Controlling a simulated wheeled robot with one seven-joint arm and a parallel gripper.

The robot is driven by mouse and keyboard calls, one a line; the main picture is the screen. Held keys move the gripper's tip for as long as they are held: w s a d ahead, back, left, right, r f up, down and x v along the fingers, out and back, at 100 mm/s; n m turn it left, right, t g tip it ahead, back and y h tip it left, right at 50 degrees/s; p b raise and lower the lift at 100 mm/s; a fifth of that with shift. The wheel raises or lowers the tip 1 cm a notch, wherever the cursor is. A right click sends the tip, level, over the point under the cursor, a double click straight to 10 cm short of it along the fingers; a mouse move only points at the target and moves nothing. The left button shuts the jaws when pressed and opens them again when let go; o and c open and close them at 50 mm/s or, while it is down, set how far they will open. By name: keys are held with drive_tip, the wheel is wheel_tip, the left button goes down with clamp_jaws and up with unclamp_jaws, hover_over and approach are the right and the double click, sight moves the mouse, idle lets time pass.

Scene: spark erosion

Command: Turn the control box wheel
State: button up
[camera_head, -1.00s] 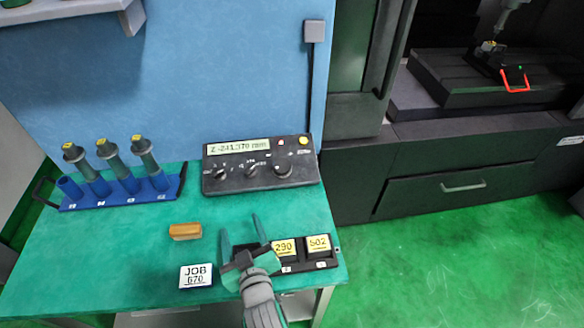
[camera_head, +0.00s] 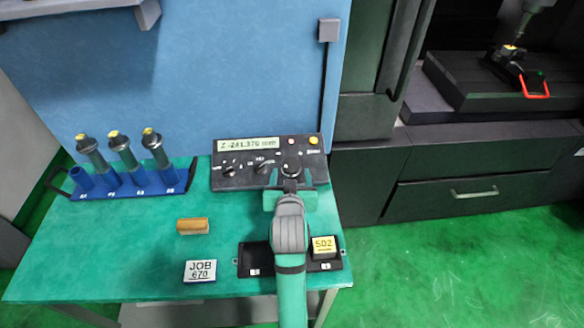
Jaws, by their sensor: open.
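The control box (camera_head: 226,180) is dark, with a lit display reading about Z -241.370 mm, and stands at the back of the green table. Its wheel (camera_head: 291,166), a large dark round knob, is at the box's right part. Two smaller knobs are to its left. My gripper (camera_head: 290,176) is open over the front of the box, its fingers pointing at the wheel, one on either side of it. The wheel's lower part is hidden by the gripper. I cannot tell whether the fingers touch it.
A blue rack (camera_head: 130,187) with several grey holders stands at the left. A wooden block (camera_head: 193,226) and a JOB 670 card (camera_head: 200,271) lie in front. A black tray (camera_head: 256,262) with an S02 block (camera_head: 324,246) is partly hidden under my arm.

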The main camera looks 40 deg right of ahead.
sight(291, 167)
drive_tip(key=shift+x, duration=2.6)
drive_tip(key=shift+c, duration=0.6)
drive_tip(key=c, duration=0.8)
